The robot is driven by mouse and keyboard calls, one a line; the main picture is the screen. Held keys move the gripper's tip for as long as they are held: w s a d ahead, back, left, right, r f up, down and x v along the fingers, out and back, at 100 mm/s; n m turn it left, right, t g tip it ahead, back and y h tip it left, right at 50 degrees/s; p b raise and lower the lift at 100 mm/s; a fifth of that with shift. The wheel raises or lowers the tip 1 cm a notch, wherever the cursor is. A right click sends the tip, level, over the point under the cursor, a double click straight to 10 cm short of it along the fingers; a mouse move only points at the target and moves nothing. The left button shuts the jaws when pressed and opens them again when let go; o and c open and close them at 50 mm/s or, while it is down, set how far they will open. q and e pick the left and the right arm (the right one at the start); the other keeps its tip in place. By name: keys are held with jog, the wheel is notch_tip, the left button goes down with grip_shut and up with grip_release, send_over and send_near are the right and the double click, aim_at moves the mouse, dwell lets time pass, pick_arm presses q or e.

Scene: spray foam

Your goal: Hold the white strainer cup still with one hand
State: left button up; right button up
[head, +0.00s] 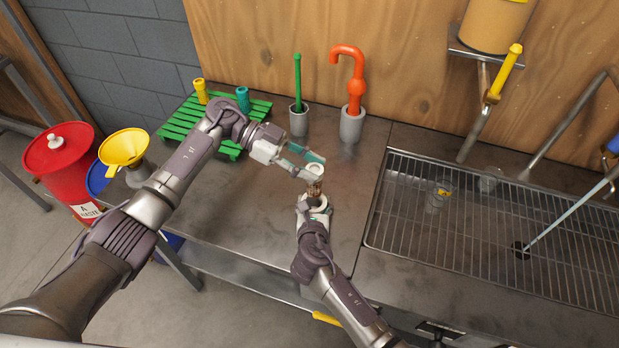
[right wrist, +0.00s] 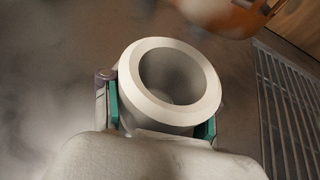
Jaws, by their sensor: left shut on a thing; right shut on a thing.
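The white strainer cup (right wrist: 135,105) is upright in the right wrist view, its round rim toward the camera and its inside empty as far as I see. My right gripper (right wrist: 163,122) is shut on it, with a green pad on each side. In the head view the cup (head: 319,204) shows as a small white ring in my right gripper (head: 314,206). My left gripper (head: 317,167) is shut on a small cup with a pale rim and brownish body (head: 315,188), just behind the white cup. A blurred orange-brown thing (right wrist: 235,14) shows at the right wrist view's top.
A metal table (head: 235,200) lies below both grippers. Behind are grey holders with a green rod (head: 298,75) and an orange hooked tool (head: 355,90). A green rack (head: 180,128) stands left; a wire-grid sink (head: 500,240) lies right.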

dwell(0.3)
jog(key=o, duration=1.2)
jog(key=shift+o, duration=0.2)
jog(key=v, duration=1.2)
jog(key=shift+s+f, duration=0.1)
